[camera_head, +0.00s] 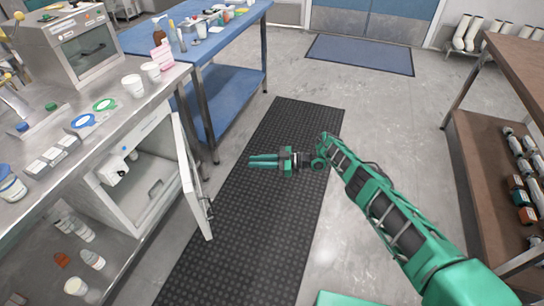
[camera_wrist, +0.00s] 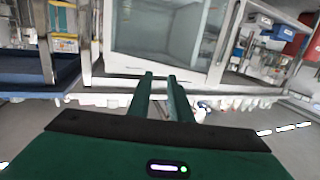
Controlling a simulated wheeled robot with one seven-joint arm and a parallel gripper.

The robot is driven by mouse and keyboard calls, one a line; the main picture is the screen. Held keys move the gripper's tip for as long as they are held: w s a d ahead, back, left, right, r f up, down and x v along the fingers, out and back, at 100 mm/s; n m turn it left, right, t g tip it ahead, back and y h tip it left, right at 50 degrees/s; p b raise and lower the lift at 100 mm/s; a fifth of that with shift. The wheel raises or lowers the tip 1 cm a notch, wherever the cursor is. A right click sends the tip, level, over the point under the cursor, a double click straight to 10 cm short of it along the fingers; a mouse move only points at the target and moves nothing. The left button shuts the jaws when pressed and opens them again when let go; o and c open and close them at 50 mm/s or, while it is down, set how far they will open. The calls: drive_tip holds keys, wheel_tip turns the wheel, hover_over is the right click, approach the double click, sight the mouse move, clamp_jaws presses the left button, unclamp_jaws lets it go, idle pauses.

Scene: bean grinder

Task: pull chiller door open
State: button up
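The chiller (camera_head: 140,190) is a white box under the steel counter at left in the head view. Its door (camera_head: 193,180) stands swung well out, showing the pale interior. A dark handle (camera_head: 208,207) is on the door's outer face near its free edge. My gripper (camera_head: 251,160) is to the right of the door, above the black mat, with its green fingers pointing left and clear of the door. In the wrist view the fingers (camera_wrist: 160,76) have a narrow gap with nothing between them. A white-framed pale panel (camera_wrist: 165,28) is beyond them; I cannot tell which part it is.
The steel counter (camera_head: 60,115) carries cups, lids and a boxy machine (camera_head: 80,45). A blue table (camera_head: 210,50) stands behind. A brown shelf unit (camera_head: 485,165) is at right. The black mat (camera_head: 270,220) is clear floor beside the door.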

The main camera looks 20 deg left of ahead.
drive_tip(key=w+d, duration=0.4)
drive_tip(key=w, duration=0.1)
drive_tip(key=shift+w+d, duration=0.35)
drive_tip(key=shift+d, duration=0.05)
idle(0.4)
idle(0.4)
